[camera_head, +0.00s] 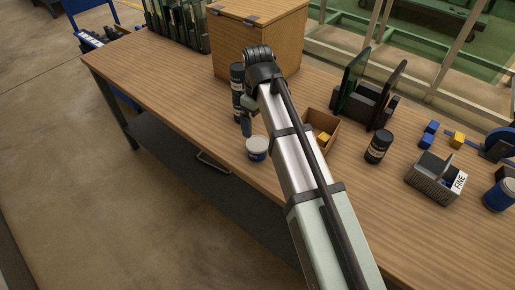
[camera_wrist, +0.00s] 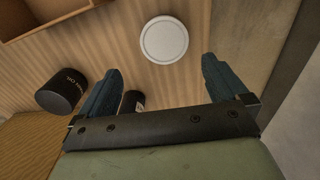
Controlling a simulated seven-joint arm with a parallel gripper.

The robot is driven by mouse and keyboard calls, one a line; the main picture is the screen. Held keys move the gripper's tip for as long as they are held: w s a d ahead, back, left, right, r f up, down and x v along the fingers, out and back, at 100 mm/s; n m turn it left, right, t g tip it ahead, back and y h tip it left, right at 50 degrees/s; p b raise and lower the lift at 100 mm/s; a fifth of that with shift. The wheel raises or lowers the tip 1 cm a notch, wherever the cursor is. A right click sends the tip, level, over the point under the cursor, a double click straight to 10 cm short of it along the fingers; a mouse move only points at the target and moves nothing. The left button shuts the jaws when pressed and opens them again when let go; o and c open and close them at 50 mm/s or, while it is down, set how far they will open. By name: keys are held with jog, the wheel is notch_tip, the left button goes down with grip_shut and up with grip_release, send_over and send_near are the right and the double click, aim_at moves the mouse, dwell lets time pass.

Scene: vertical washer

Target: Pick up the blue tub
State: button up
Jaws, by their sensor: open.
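A small blue tub with a white lid (camera_head: 257,148) stands upright near the front edge of the wooden bench in the head view. In the wrist view its round white lid (camera_wrist: 164,40) shows from above, beyond and between the fingertips. My gripper (camera_wrist: 161,66) is open and empty, with its two dark teal fingers apart. In the head view my gripper (camera_head: 246,122) is partly hidden by my arm, just behind the tub. The fingers do not touch the tub.
A dark canister (camera_head: 237,80) stands behind my gripper, and dark cylinders (camera_wrist: 62,92) show by the left finger. The bench left of the tub is clear.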

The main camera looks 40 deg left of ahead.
send_over(257, 142)
jog(key=f, duration=0.4)
jog(key=shift+w+a+f, duration=0.15)
jog(key=shift+w, duration=0.15)
jog(key=shift+s+f, duration=0.2)
jog(key=shift+f, duration=1.15)
jog(key=shift+s+f, duration=0.15)
jog(key=shift+f, duration=1.15)
jog(key=c, duration=0.9)
